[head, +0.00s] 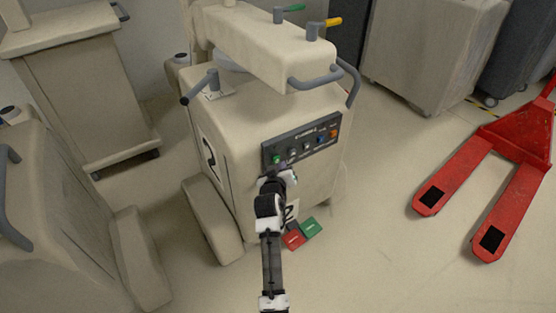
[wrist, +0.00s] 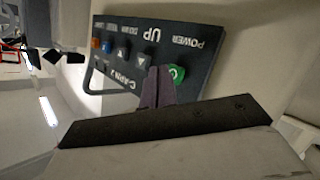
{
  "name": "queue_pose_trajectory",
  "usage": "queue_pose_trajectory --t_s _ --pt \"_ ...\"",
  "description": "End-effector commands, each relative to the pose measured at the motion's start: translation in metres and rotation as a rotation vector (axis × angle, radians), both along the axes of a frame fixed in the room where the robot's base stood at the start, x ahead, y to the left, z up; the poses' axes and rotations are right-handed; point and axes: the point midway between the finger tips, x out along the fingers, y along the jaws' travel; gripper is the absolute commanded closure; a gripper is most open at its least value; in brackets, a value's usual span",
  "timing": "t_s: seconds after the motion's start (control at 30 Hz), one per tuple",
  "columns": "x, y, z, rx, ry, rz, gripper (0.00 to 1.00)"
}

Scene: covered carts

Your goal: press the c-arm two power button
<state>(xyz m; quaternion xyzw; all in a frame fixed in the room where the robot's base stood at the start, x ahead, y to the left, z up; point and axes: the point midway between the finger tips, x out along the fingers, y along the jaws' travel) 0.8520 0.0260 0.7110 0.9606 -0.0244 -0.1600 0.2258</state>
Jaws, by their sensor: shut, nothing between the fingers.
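The C-arm two cart (head: 225,135) is beige and carries a large black 2 on its side. Its dark control panel (head: 300,132) has a row of buttons. In the wrist view the panel (wrist: 185,32) appears inverted, with a round green button (wrist: 177,73) by the word POWER. The green button (head: 276,159) is at the panel's left end in the head view. My gripper (head: 283,166) is shut and empty at the panel's lower left. In the wrist view its fingertips (wrist: 158,70) are just beside the green button, partly overlapping its edge; contact cannot be told.
An arrow button (wrist: 142,62) is close on the fingers' other side, with blue and orange buttons beyond. Red and green pedals (head: 302,233) lie on the floor below. A red pallet jack (head: 490,160) stands right; another covered cart (head: 55,215) stands left.

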Motion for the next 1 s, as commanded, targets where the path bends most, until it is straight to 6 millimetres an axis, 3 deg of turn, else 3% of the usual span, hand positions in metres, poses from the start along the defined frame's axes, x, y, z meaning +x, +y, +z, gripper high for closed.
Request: queue_pose_trajectory --t_s 0.3,0.8,1.0 --pt "-0.003 -0.002 0.001 0.001 0.000 0.000 1.00" --pt "-0.042 -0.031 0.002 0.002 0.000 -0.001 1.00" --pt "-0.049 -0.036 0.001 0.000 -0.001 0.000 1.00"
